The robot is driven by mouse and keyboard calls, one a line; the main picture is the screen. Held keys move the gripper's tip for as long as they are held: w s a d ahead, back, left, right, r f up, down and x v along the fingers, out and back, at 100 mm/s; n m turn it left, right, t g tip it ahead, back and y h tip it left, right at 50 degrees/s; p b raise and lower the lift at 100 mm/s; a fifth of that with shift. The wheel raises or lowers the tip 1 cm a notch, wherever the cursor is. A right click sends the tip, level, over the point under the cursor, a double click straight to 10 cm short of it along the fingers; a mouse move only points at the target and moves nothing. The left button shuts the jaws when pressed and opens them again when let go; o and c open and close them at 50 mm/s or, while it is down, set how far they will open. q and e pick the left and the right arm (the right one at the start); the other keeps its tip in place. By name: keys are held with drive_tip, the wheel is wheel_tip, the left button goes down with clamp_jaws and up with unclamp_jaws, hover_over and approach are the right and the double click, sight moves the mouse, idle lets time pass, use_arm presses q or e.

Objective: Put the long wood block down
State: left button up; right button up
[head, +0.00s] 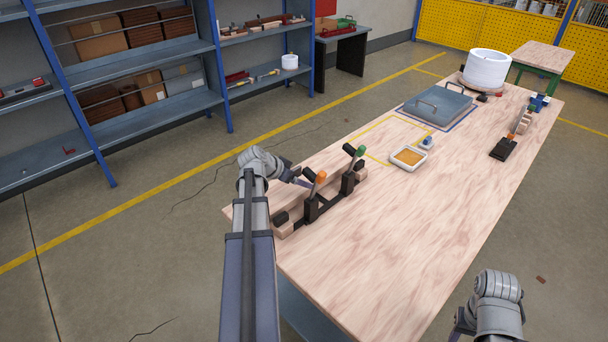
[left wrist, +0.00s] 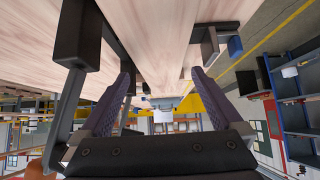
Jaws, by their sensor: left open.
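A long pale wood block (head: 285,229) appears to lie along the near-left edge of the workbench, in line with two black toggle clamps. Its far end (head: 361,173) shows beyond the clamps, and the clamps hide its middle. My left gripper (head: 301,181) is beside the orange-handled clamp (head: 311,203), at the bench's left edge.
The green-handled clamp (head: 347,181) stands just beyond. A white tray with orange contents (head: 409,157) and a grey lidded plate (head: 437,104) sit farther along the bench. A white cylinder (head: 486,69) is at the far end. The near bench top (head: 400,240) is clear.

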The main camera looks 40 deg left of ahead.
use_arm(q)
drive_tip(key=p+v, duration=0.3)
drive_tip(key=v, duration=0.2)
drive_tip(key=shift+s+r, duration=0.2)
drive_tip(key=shift+r, duration=0.1)
drive_tip(key=shift+s+r, duration=0.2)
drive_tip(key=shift+s, duration=0.1)
use_arm(e)
wheel_tip(320, 180, up, 5)
drive_tip(key=shift+f, duration=0.2)
